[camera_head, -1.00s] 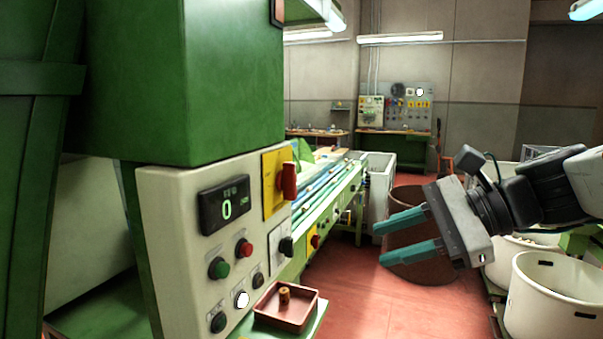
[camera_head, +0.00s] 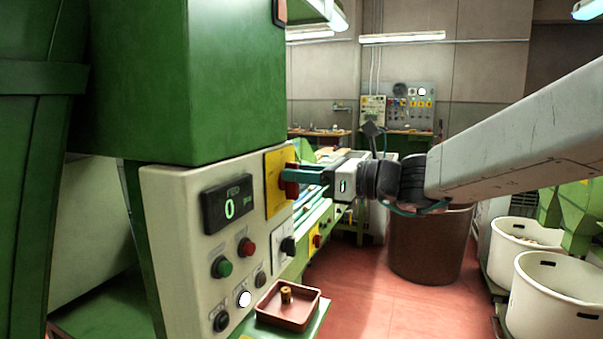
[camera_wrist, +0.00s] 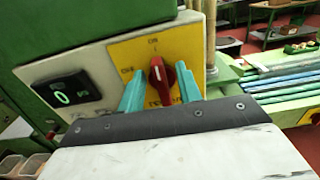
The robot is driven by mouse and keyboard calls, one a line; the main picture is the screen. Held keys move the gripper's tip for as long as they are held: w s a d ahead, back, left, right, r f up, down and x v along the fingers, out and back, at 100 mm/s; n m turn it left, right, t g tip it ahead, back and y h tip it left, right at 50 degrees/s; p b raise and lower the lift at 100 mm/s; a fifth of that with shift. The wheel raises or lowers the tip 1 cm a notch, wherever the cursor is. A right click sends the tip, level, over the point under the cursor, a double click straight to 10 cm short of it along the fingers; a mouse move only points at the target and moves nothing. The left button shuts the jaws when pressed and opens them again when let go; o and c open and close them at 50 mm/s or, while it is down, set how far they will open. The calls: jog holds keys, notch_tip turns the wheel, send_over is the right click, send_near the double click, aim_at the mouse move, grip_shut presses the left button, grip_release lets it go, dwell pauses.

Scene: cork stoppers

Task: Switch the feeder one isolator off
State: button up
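The isolator is a red rotary handle (camera_wrist: 161,78) on a yellow plate (camera_wrist: 130,50) on the machine's pale control panel. In the wrist view the handle points nearly straight up, towards the ON mark; OFF is marked to its left. The plate's lower lettering is partly hidden. In the head view the red handle (camera_head: 291,181) stands out from the yellow plate (camera_head: 274,190). My gripper (camera_wrist: 158,73) is open, with one teal finger on each side of the handle and a visible gap on both sides. In the head view my gripper (camera_head: 302,173) reaches the handle from the right.
The panel carries a lit display (camera_head: 229,207) reading 0, a green button (camera_head: 222,267), a red button (camera_head: 246,246) and a black switch (camera_head: 288,246). A small reddish tray (camera_head: 290,317) juts out below. A brown bin (camera_head: 430,250) and white tubs (camera_head: 560,300) stand right.

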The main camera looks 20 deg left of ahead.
jog(key=shift+a, duration=0.15)
grip_shut()
jog(key=shift+n, duration=0.3)
jog(key=n, duration=0.5)
jog(key=s+f+n, duration=0.1)
jog(key=n, duration=0.5)
jog(key=f+n, duration=0.1)
jog(key=n, duration=0.5)
jog(key=shift+s, duration=0.4)
jog(key=shift+n, duration=0.3)
